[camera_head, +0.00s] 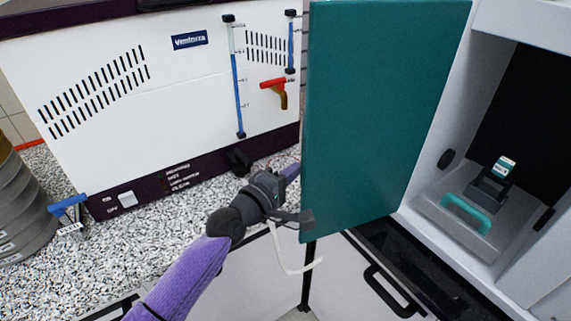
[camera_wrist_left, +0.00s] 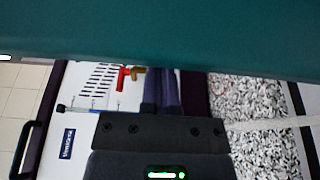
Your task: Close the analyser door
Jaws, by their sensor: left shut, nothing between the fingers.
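The analyser door (camera_head: 385,110) is a flat teal panel. It stands swung open to the left of the white analyser (camera_head: 440,150), whose dark compartment is exposed. My left gripper (camera_head: 292,172) is shut and empty at the door's left, free edge, its purple fingers reaching partly behind the panel. In the left wrist view the door (camera_wrist_left: 160,35) fills the top as a dark teal band, and the fingers (camera_wrist_left: 161,92) run up to it side by side. Their tips are hidden there, so I cannot tell whether they touch the door. My right gripper is not in view.
Inside the analyser is a drawer with a teal handle (camera_head: 466,212) and a small holder (camera_head: 490,190). A white machine (camera_head: 150,100) with blue gauges and a red-handled valve (camera_head: 273,85) stands behind my left arm. Grey sieves (camera_head: 22,210) are at the far left on the speckled counter (camera_head: 130,235).

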